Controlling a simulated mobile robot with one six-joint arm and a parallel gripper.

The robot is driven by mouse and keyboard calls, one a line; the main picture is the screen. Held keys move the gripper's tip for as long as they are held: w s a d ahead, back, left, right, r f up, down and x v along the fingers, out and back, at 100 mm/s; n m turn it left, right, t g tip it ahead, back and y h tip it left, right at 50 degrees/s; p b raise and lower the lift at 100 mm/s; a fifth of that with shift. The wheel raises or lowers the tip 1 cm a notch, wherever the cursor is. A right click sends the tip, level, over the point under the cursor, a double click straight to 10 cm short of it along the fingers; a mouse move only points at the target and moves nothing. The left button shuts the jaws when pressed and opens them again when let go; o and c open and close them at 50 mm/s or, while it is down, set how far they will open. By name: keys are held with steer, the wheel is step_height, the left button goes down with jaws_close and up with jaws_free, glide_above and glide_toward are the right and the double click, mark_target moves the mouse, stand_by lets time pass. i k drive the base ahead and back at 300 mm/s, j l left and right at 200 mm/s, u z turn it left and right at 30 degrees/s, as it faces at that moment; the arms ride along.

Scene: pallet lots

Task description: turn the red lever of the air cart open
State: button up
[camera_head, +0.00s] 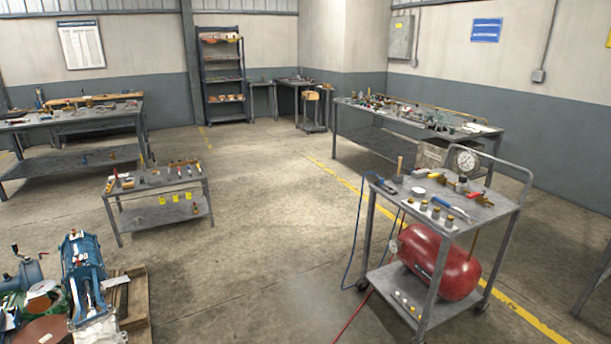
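The air cart (403,209) stands at the right, a grey metal cart with a curved push handle and a red air tank (430,258) on its lower shelf. A round white gauge (466,160) stands at the back of its top. A small red part (458,179) shows on the top below the gauge. It may be the red lever, but it is too small to tell which way it is turned. My gripper is not in view.
Small fittings and tools crowd the cart top. A blue hose (354,236) hangs at its left, and a red hose (352,317) lies on the floor. A low tool table (133,196) and blue machinery (82,260) stand left. The middle concrete floor (270,215) is clear.

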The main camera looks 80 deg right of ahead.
mark_target(475, 193)
steer(key=z, duration=3.9)
steer(key=i+z, duration=0.1)
steer(key=i, duration=1.85)
steer(key=i+j+z, duration=0.15)
steer(key=i, duration=0.8)
